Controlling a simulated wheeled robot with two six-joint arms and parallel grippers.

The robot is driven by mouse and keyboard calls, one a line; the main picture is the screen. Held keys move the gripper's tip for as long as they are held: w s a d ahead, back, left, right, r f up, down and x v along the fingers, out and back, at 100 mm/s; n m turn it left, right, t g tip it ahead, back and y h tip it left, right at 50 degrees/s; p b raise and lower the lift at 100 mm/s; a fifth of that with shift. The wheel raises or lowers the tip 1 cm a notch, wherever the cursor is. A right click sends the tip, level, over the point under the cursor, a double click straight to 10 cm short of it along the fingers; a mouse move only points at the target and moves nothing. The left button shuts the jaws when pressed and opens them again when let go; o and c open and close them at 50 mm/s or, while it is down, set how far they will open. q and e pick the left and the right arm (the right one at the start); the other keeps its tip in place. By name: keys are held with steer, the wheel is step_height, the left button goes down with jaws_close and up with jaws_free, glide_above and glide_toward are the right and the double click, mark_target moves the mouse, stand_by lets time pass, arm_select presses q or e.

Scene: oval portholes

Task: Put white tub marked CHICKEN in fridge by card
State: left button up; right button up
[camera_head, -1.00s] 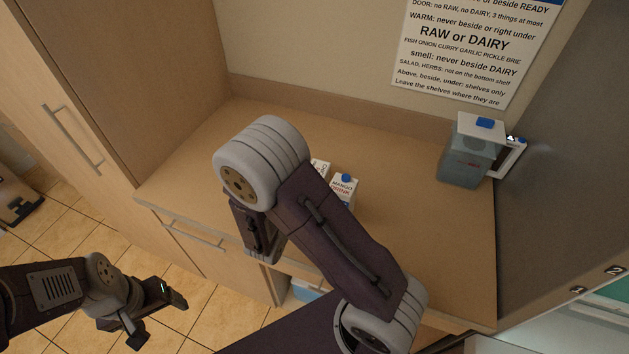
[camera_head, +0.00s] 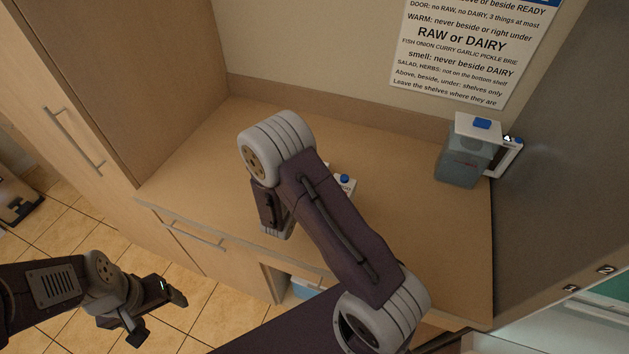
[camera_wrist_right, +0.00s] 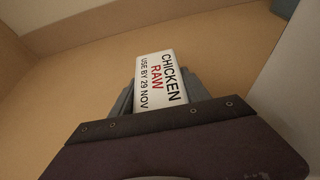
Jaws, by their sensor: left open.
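The white tub marked CHICKEN RAW, USE BY 29 NOV (camera_wrist_right: 160,80) shows in the right wrist view. My right gripper (camera_wrist_right: 158,95) has a grey finger close along each side of it and appears shut on it. My left gripper (camera_head: 158,312) is open and empty over the floor at lower left. The card (camera_head: 460,50) of shelf rules hangs on the back wall. A pale greenish surface, perhaps the fridge interior (camera_head: 608,305), shows at lower right.
A lidded jug (camera_head: 465,160) with a blue top stands at the counter's (camera_head: 445,235) right end, beside a grey panel (camera_head: 560,170). The counter's back left is clear.

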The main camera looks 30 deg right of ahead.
jaws_close()
steer(key=shift+r, duration=0.1)
